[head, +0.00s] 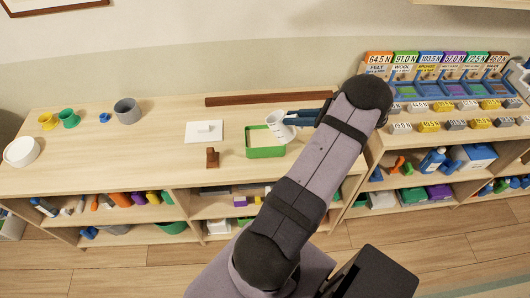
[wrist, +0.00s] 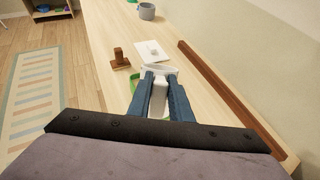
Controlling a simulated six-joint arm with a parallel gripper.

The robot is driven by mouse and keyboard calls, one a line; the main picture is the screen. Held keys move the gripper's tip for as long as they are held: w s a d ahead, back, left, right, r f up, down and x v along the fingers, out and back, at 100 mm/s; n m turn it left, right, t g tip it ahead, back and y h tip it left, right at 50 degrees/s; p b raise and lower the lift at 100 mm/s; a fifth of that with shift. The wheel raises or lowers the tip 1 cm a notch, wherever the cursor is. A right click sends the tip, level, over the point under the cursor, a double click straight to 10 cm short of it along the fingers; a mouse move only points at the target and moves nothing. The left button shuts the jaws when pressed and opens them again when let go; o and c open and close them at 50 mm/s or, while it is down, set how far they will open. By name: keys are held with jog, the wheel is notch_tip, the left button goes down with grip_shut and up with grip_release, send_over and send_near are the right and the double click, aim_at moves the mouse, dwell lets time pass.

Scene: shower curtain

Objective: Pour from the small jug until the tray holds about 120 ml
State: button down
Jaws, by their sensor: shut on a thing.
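The small jug (head: 280,126) is white with faint marks on its side. My gripper (head: 297,120) has blue fingers and is shut on the jug from the right. The jug looks tilted, over or beside the right end of the green-rimmed tray (head: 266,153). In the wrist view the jug (wrist: 158,93) sits between the two fingers (wrist: 160,85), and only a little of the tray (wrist: 133,84) shows beside and behind it. I cannot make out a stream, the level in the tray or the jug's contents.
A white board with a handle (head: 204,131) and a brown stamp-like block (head: 212,157) stand left of the tray. A long brown bar (head: 268,98) lies behind it. Cups and a white bowl (head: 21,152) are far left. A labelled rack (head: 440,85) stands right.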

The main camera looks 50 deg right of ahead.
aim_at(302, 129)
jog(key=shift+r, duration=0.1)
dwell(0.3)
jog(key=shift+s+f+t+b, duration=0.1)
jog(key=shift+f+t+b, duration=0.2)
jog(key=shift+f+b, duration=0.35)
jog(key=f+t+b, duration=0.1)
jog(key=b, duration=0.2)
jog(key=shift+s+f, duration=0.1)
jog(key=shift+s, duration=0.05)
jog(key=f+t+y+b, duration=0.1)
jog(key=t+b, duration=0.1)
jog(key=b, duration=0.1)
jog(key=shift+s+d+f+b, duration=0.1)
jog(key=shift+s+f+b, duration=0.1)
jog(key=shift+b, duration=0.2)
jog(key=shift+t+b, duration=0.6)
jog(key=shift+s+r, duration=0.1)
jog(key=shift+r, duration=0.1)
